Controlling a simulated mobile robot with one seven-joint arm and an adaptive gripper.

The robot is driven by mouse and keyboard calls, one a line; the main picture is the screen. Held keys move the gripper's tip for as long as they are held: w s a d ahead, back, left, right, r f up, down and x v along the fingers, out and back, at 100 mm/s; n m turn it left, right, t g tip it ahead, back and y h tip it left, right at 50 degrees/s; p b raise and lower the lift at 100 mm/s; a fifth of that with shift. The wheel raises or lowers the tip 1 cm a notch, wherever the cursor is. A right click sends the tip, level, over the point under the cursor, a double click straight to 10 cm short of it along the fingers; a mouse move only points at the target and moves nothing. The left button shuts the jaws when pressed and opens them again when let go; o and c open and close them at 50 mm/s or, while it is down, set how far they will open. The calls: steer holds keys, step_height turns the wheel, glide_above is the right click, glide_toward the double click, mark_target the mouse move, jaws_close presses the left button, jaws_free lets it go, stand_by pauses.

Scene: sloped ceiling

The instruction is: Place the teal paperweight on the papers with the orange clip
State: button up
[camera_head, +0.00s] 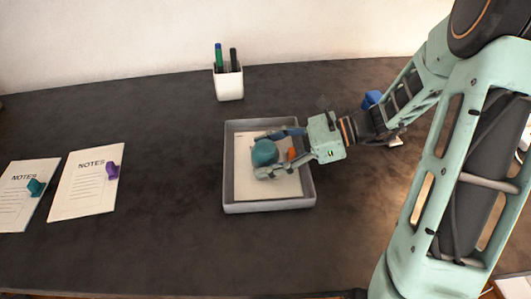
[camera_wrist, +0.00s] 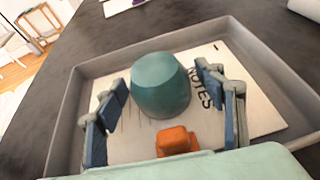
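The teal paperweight (camera_head: 264,152) is a rounded dome inside the grey tray (camera_head: 228,190). It appears to rest on the papers (camera_head: 252,188) there, and their orange clip (camera_head: 291,154) shows beside it on the gripper side. In the wrist view the paperweight (camera_wrist: 160,85) stands upright, with the orange clip (camera_wrist: 176,140) in front of it and the word NOTES partly visible. My gripper (camera_head: 268,154) reaches in from the right, low over the tray. Its fingers (camera_wrist: 163,80) are open on either side of the paperweight, with small gaps visible on both sides.
Notes with a teal clip (camera_head: 36,187) and notes with a purple clip (camera_head: 113,170) lie at the left. A white pen cup (camera_head: 229,82) stands behind the tray. A blue object (camera_head: 372,98) is partly hidden by my arm. The desk between notes and tray is clear.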

steer(key=shift+r, duration=0.1)
steer(key=shift+d+r, duration=0.15)
steer(key=shift+r, duration=0.05)
steer(key=p+v, duration=0.2)
steer(key=v, duration=0.9)
steer(key=shift+w+d+p, duration=0.1)
steer(key=shift+d+p, duration=0.25)
